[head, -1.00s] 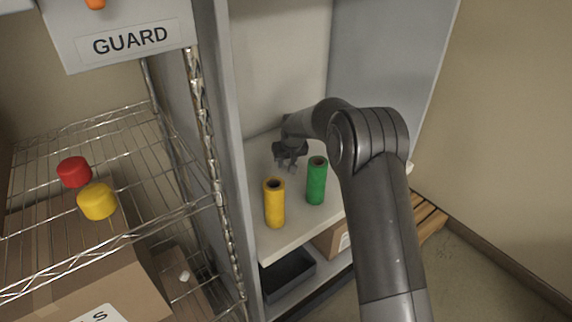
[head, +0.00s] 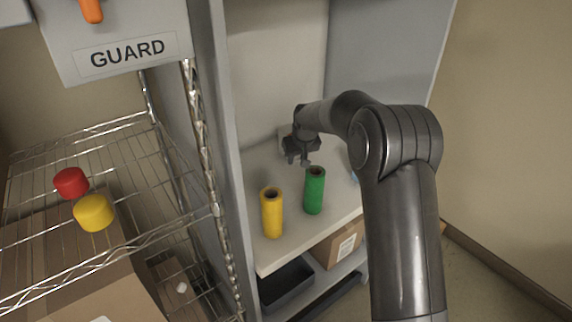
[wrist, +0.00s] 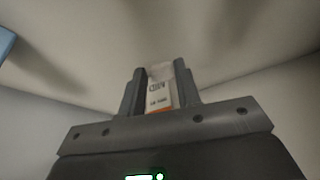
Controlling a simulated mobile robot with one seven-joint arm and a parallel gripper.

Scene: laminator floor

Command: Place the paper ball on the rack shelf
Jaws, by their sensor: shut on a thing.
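My gripper (head: 303,160) is shut above the shelf board (head: 284,256) of the grey cabinet, behind the green roll. In the wrist view a small pale, greyish lump (wrist: 160,70) sits between the fingertips. It looks like crumpled paper, but it is blurred and partly hidden by the fingers. A white and orange printed surface (wrist: 158,97) shows in the gap between the fingers. I cannot tell whether it is part of the held thing or stands behind it. The wire rack (head: 85,245) stands at the left. A small white lump (head: 182,287) lies low in it.
A yellow roll (head: 272,215) and a green roll (head: 314,192) stand upright near the gripper. A red cap (head: 71,182) and a yellow cap (head: 94,212) sit on the rack's upper shelf. The cabinet's side wall and rack post stand between. A dark tray (head: 286,284) lies below.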

